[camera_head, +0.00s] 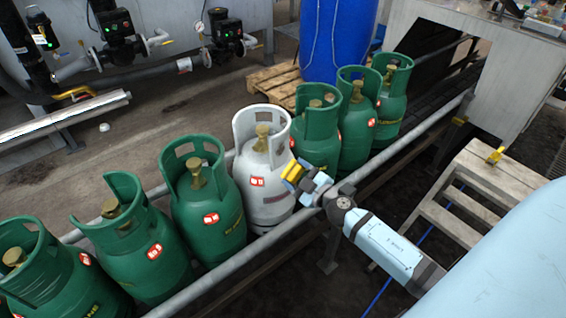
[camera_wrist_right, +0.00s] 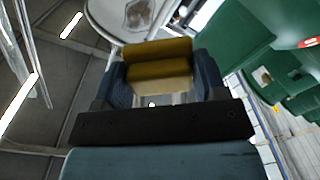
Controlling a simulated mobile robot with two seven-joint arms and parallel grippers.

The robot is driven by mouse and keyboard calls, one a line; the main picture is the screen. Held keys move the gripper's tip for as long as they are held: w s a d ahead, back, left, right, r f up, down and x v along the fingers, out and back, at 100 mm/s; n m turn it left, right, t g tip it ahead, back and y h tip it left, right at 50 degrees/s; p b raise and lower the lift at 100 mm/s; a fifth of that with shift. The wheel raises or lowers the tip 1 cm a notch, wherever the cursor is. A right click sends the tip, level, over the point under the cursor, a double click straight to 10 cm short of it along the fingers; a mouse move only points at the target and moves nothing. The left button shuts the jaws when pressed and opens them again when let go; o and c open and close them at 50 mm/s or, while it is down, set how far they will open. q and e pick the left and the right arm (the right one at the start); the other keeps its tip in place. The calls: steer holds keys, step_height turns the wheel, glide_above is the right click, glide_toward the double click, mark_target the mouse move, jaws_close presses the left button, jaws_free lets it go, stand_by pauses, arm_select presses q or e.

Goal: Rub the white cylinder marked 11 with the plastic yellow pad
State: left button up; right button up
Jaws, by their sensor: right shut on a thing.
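The white cylinder (camera_head: 264,200) stands upright in a row of green ones, with a red label that seems to read 11. My right gripper (camera_head: 299,178) is at its right side, shut on the yellow pad (camera_head: 291,170). In the right wrist view the pad (camera_wrist_right: 158,68) sits between the two fingers, and white cylinder surface (camera_wrist_right: 165,12) shows just beyond it. The pad overlaps the cylinder's edge in the head view; I cannot tell whether they touch. My left gripper is not in view.
Green cylinders stand close on both sides, such as one on the left (camera_head: 207,215) and one on the right (camera_head: 318,140). A metal rail (camera_head: 210,282) runs along their front. A wooden step stool (camera_head: 490,178) with a small yellow item (camera_head: 495,156) stands at right.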

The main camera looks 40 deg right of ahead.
mark_target(273, 154)
steer(key=shift+w, duration=0.25)
steer(key=shift+w+r, duration=0.2)
steer(key=shift+w, duration=0.2)
steer(key=shift+w+a, duration=0.1)
steer(key=shift+w, duration=0.3)
arm_select(q)
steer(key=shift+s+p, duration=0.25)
steer(key=shift+p, duration=0.15)
arm_select(e)
steer(key=shift+w+a, duration=0.15)
steer(key=shift+w, duration=0.8)
steer(key=shift+w+a, duration=0.1)
steer(key=shift+w, duration=0.8)
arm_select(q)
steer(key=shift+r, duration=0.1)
arm_select(e)
steer(key=shift+w, duration=0.25)
steer(key=shift+w+a, duration=0.1)
steer(key=shift+w, duration=0.6)
